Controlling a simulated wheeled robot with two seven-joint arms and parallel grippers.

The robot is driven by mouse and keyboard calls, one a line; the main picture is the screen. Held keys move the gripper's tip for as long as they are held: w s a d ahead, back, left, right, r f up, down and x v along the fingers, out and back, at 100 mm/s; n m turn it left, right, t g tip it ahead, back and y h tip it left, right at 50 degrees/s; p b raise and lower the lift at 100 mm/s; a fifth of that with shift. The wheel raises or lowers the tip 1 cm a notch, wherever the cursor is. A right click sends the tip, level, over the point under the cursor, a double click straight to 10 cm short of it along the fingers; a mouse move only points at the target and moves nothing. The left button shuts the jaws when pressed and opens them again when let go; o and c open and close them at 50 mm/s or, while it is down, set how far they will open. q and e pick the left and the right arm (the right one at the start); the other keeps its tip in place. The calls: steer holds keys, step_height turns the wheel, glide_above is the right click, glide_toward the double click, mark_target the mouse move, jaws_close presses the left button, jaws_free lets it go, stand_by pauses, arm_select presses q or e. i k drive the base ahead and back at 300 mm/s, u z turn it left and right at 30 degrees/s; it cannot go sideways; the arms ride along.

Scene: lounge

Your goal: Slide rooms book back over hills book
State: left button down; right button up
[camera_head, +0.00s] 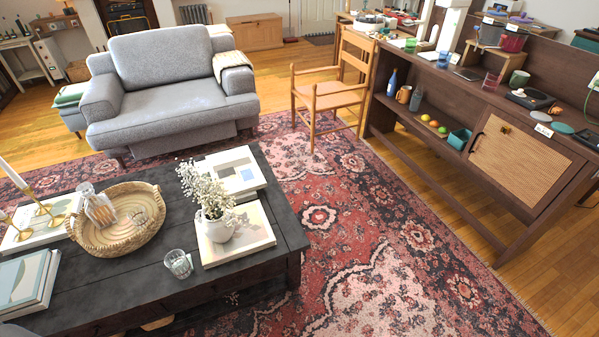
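Several books lie on the dark coffee table (120,277); no titles are readable, so I cannot tell which are the rooms and hills books. A pale book stack (228,167) with a small picture on its cover lies at the table's back right. A cream book (256,232) lies in front of it, under a white flower vase (214,227). A stack with a blue-green and beige cover (20,283) lies at the front left, cut by the picture edge. Another book (22,239) lies under the gold candle holders. Neither of my grippers is in view.
A woven tray (85,243) with a glass bottle and a clear glass (178,264) stand on the table. A grey armchair (165,85) is behind it, a wooden chair (325,95) and a cluttered sideboard (480,110) to the right. The patterned rug (390,260) is open between.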

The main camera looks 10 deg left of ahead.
mark_target(238, 170)
steer(key=z, duration=0.75)
steer(key=k, duration=1)
steer(key=z, duration=0.8)
steer(key=i, duration=1.3)
steer(key=u, duration=0.35)
steer(key=i, duration=1.4)
steer(key=u, duration=1.6)
steer(key=i, duration=1.1)
steer(key=u, duration=1.05)
